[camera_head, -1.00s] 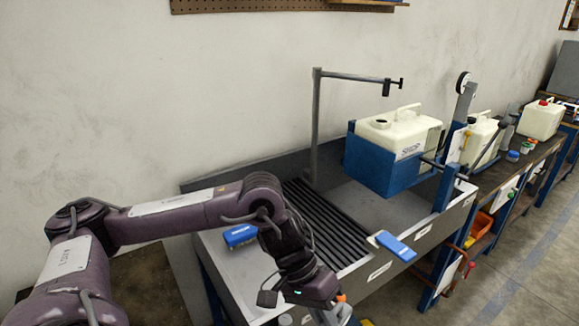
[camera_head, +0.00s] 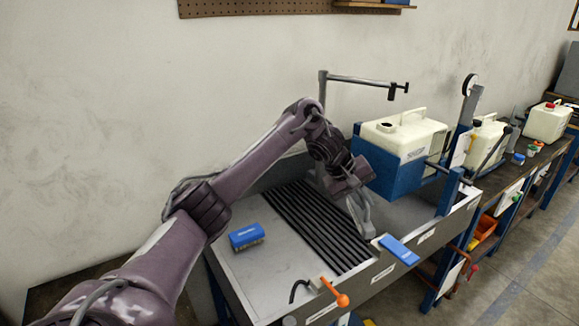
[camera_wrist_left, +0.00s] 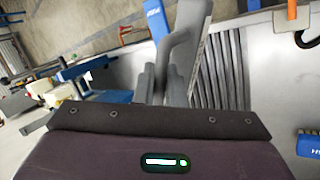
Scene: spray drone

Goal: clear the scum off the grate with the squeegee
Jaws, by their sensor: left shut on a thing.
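The black slatted grate (camera_head: 309,222) lies in the grey tray bench and also shows in the left wrist view (camera_wrist_left: 215,70). No scum can be made out on it at this size. My left gripper (camera_head: 357,203) is over the right part of the grate, in front of the blue tank holder. In the left wrist view its grey fingers (camera_wrist_left: 157,82) are shut on a grey tool, apparently the squeegee (camera_wrist_left: 190,45), seen end-on. The arm hides part of the grate's far end. I cannot tell whether the squeegee touches the slats. My right gripper is out of view.
A blue brush-like block (camera_head: 247,237) lies on the tray left of the grate. A blue slab (camera_head: 398,249) rests on the front rim. An orange-handled valve (camera_head: 340,297) is at the front edge. A white tank (camera_head: 405,138) and a post with a nozzle arm (camera_head: 365,80) stand behind.

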